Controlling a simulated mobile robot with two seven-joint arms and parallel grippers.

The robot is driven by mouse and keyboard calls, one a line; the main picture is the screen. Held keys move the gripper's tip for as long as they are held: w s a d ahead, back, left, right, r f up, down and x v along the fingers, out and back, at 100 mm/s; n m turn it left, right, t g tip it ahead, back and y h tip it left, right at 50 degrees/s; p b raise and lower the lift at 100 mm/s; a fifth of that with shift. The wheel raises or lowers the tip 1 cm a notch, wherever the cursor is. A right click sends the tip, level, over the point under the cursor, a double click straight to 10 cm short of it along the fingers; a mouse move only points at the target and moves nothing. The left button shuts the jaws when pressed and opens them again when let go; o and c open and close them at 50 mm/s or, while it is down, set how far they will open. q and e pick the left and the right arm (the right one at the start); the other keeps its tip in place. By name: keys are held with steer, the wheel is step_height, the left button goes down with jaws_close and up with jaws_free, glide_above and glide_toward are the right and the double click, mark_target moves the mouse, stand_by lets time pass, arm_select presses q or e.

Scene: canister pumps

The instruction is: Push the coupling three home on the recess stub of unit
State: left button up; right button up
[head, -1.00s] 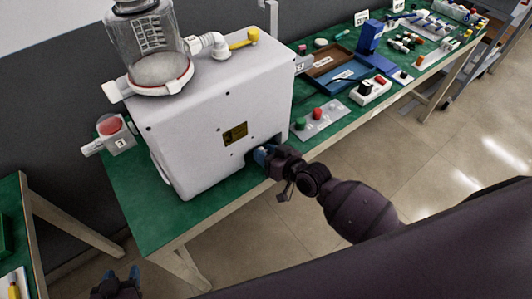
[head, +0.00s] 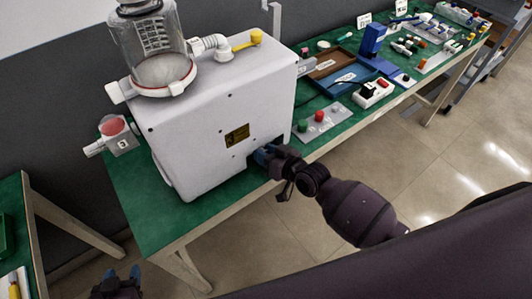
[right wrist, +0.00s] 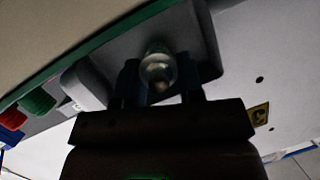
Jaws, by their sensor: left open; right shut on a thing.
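The unit (head: 208,137) is a big white box with a clear canister on top, standing on the green bench. A dark recess opens low in its front face, near the right corner; it also shows in the right wrist view (right wrist: 196,45). My right gripper (head: 265,155) reaches into the recess opening. In the right wrist view its fingers are shut on a pale, glassy round coupling (right wrist: 157,68) inside the recess. The stub is hidden, so I cannot tell how far the coupling sits on it. My left gripper (head: 122,274) is open and empty, low at the left, away from the bench.
A grey plate (head: 320,121) with green and red knobs lies right of the unit. Trays (head: 335,64), a blue stand (head: 371,40) and small parts fill the bench beyond. A small block with a red top (head: 116,135) stands left of the unit. The floor in front is clear.

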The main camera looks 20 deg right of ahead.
steer(key=o, duration=1.2)
steer(key=shift+c, duration=0.2)
steer(key=shift+s+d, duration=0.15)
steer(key=shift+s, duration=0.1)
steer(key=v, duration=1)
steer(key=shift+p, duration=0.3)
steer(key=shift+s+d+r, duration=0.1)
steer(key=shift+s+r, duration=0.05)
